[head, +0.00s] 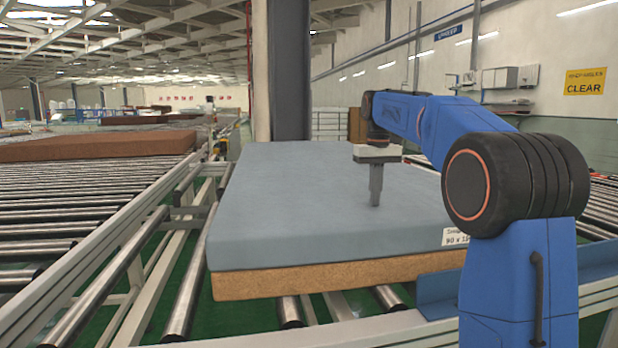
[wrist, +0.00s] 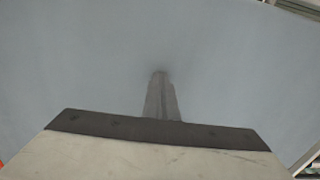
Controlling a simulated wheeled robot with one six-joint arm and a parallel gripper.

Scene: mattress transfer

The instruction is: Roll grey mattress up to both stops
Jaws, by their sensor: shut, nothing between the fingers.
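The grey mattress (head: 300,195) lies flat on the rollers in the middle of the head view, with a tan-brown lower layer along its near edge and a white label at its near right corner. Its grey top (wrist: 70,70) fills most of the wrist view. My gripper (head: 375,203) points down over the top of the mattress, right of its middle. Its fingers are shut with nothing between them, and the tips are at or very close to the surface; I cannot tell if they touch. The fingers also show in the wrist view (wrist: 159,75).
A blue bracket or plate (head: 440,290) stands on the conveyor frame by the mattress's near right corner, partly behind my arm. A roller conveyor (head: 70,220) runs along the left, with a brown mattress (head: 95,147) farther back. A dark column (head: 288,70) rises behind the grey mattress.

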